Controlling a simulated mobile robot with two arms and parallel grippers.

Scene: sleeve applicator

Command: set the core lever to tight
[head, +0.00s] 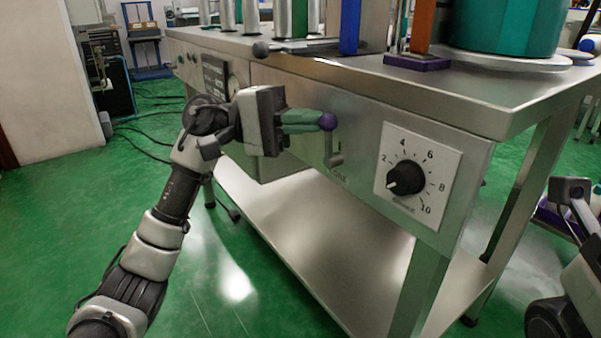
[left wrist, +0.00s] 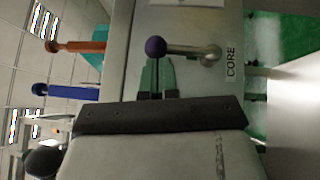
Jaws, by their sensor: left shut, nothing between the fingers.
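The core lever is a short metal arm on the table's front panel with a purple ball knob (head: 328,121) at its end. In the head view the knob stands above the pivot, so the lever points up. The lever's metal arm also shows in the left wrist view (left wrist: 190,50), beside the printed CORE label (left wrist: 231,62). My left gripper (head: 314,121) is shut and empty, with its green fingertips right at the left side of the knob. I cannot tell whether they touch it. No tight marking is legible. My right gripper is not clearly seen.
A dial (head: 406,179) numbered up to 10 is on the panel to the right. A purple-based stand (head: 417,62) and a teal drum (head: 505,28) stand on the steel tabletop (head: 440,84) above. A lower shelf (head: 290,222) runs beneath. Green floor is open at left.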

